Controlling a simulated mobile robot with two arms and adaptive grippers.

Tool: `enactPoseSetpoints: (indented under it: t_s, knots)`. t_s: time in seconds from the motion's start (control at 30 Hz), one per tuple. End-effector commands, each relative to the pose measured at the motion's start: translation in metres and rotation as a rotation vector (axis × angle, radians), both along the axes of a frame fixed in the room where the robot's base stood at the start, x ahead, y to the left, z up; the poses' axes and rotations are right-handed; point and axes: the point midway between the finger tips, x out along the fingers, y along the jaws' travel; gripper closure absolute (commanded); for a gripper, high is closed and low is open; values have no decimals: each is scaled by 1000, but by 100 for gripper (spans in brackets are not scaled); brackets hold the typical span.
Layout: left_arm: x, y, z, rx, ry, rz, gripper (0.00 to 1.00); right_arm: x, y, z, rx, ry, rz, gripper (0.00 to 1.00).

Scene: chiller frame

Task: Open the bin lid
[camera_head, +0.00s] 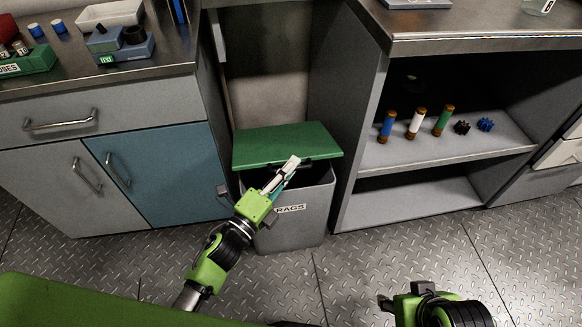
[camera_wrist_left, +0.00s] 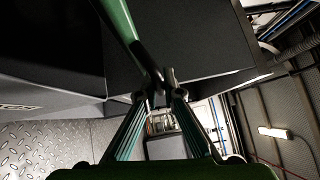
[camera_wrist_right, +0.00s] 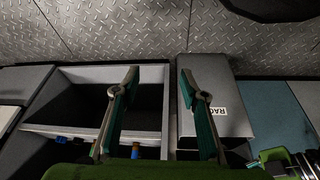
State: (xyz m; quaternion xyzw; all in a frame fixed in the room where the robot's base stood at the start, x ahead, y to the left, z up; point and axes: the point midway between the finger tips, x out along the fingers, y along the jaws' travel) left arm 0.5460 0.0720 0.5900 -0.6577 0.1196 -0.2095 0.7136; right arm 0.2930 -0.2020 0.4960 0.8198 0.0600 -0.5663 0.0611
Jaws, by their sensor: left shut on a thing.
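The grey bin (camera_head: 300,228) with a RAGS label stands in the gap between the cabinet and the shelf unit. Its green lid (camera_head: 280,143) is raised at the front, and a dark gap shows beneath it. My left gripper (camera_head: 290,168) is at the lid's front edge, shut on it. In the left wrist view the lid (camera_wrist_left: 118,18) shows edge-on, running to the fingertips (camera_wrist_left: 160,88). My right gripper (camera_wrist_right: 158,80) is open and empty, low in front of the shelf unit. The bin (camera_wrist_right: 215,85) also shows in the right wrist view.
The left cabinet (camera_head: 165,170) has a teal door beside the bin. The shelf unit (camera_head: 440,150) on the right holds several coloured cylinders and two small gears. The diamond-plate floor (camera_head: 390,245) in front is clear.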

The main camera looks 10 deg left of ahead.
Motion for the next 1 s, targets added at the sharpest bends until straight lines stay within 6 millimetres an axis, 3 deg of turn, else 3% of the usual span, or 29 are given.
enactPoseSetpoints:
  t_s: [0.1, 0.33, 0.7, 1.0]
  knots:
    - [3, 1, 12, -6, 16, -2, 100, -14, -4, 8, -11, 57, -4, 60]
    - [8, 3, 22, -20, 59, -1, 100, -11, -3, 16, -11, 56, -3, 60]
    - [18, 5, 39, -25, 71, 0, 100, 2, 1, -70, -12, 100, 3, 60]
    - [24, 8, 48, -26, 70, 0, 100, -3, 1, -114, -13, 121, 7, 60]
